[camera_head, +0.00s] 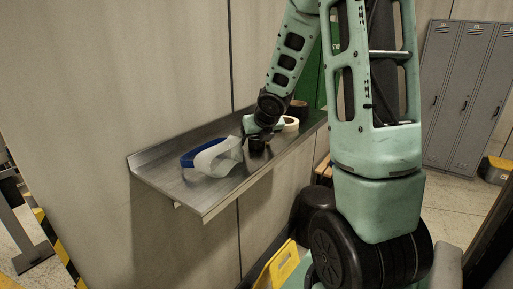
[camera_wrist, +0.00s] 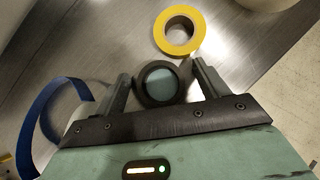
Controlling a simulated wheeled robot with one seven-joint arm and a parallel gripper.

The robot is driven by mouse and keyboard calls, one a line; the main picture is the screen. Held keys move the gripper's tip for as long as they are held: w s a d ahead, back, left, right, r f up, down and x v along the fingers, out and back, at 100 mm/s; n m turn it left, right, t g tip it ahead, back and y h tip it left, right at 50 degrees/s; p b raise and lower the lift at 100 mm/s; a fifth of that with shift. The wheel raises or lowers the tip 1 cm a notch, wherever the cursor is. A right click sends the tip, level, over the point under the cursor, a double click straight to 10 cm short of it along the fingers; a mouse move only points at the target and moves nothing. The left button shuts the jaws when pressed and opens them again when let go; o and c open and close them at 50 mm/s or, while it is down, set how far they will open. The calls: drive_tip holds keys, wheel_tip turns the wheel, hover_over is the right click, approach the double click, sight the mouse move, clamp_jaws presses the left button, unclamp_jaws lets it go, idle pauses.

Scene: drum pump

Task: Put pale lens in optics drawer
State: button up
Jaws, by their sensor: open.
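The pale lens (camera_wrist: 161,82) is a short round piece with a dark rim and pale blue-grey glass. In the wrist view it sits on the metal shelf (camera_wrist: 110,50) between my fingers. My gripper (camera_wrist: 162,76) is open, with one finger on each side of the lens; a gap shows on the right, and I cannot tell whether the left finger touches it. In the head view my gripper (camera_head: 258,140) is low over the shelf (camera_head: 222,193), and I cannot make out the lens there. I see no drawer that I can identify as the optics drawer.
A yellow tape roll (camera_wrist: 180,30) lies just beyond the lens. A clear visor with a blue band (camera_head: 205,156) lies left of my gripper; a cream roll (camera_head: 290,123) stands to the right. The wall rises behind the shelf. Grey lockers (camera_head: 466,92) stand far right.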

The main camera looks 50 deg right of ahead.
drive_tip(key=c, duration=1.2)
